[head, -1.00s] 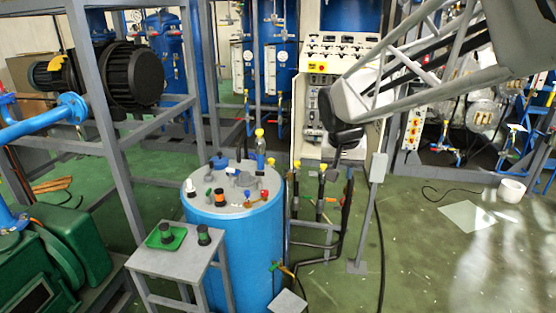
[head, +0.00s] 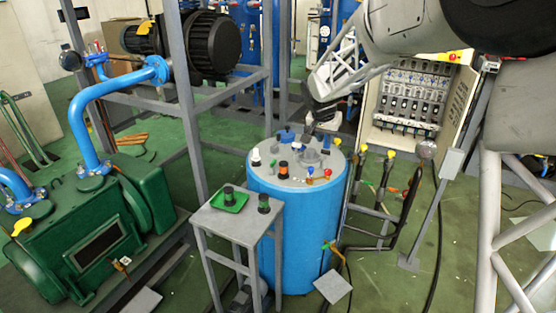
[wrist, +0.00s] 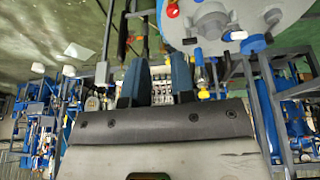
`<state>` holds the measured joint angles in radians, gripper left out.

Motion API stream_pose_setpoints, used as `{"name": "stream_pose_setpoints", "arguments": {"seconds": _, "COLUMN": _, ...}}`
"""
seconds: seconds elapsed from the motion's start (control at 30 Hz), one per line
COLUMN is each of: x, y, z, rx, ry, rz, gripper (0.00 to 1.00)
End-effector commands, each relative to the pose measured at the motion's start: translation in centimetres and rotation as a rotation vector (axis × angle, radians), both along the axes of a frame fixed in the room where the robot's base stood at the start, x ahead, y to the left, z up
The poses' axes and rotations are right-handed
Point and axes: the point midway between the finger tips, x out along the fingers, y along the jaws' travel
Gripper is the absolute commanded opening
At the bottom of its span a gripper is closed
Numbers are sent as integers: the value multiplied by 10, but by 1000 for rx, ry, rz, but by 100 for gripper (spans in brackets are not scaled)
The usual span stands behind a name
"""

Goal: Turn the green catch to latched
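The blue drum (head: 297,235) stands upright with a grey lid (head: 309,183) that carries small coloured fittings: white, black with orange, red, yellow and blue. I cannot clearly make out a green catch among them; it is too small or hidden. My gripper (head: 308,130) is over the lid's back edge in the head view, and whether it touches anything there is unclear. In the wrist view my gripper (wrist: 158,70) has its two bluish fingers apart with nothing between them. The lid (wrist: 238,18) shows beyond the fingertips at the upper right, with red, white and blue fittings.
A grey frame post (head: 192,110) rises to the left. Pipes with yellow handles (head: 390,154) stand to the right.

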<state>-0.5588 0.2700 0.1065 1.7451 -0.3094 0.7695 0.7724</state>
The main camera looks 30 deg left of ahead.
Motion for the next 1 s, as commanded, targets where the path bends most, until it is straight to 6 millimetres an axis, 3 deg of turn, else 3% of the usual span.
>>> {"name": "stream_pose_setpoints", "arguments": {"seconds": 0.03, "x": 5, "y": 18, "z": -10, "rx": -1, "ry": -1, "rz": 5, "gripper": 23}}
{"name": "stream_pose_setpoints", "arguments": {"seconds": 0.3, "x": 25, "y": 102, "z": -52, "rx": 10, "ry": -21, "rz": 13, "gripper": 23}}
{"name": "stream_pose_setpoints", "arguments": {"seconds": 0.6, "x": 33, "y": 190, "z": -103, "rx": 25, "ry": -39, "rz": 22, "gripper": 23}}
{"name": "stream_pose_setpoints", "arguments": {"seconds": 0.8, "x": 33, "y": 220, "z": -121, "rx": 31, "ry": -47, "rz": 25, "gripper": 23}}
{"name": "stream_pose_setpoints", "arguments": {"seconds": 1.0, "x": 33, "y": 226, "z": -125, "rx": 33, "ry": -49, "rz": 23, "gripper": 23}}
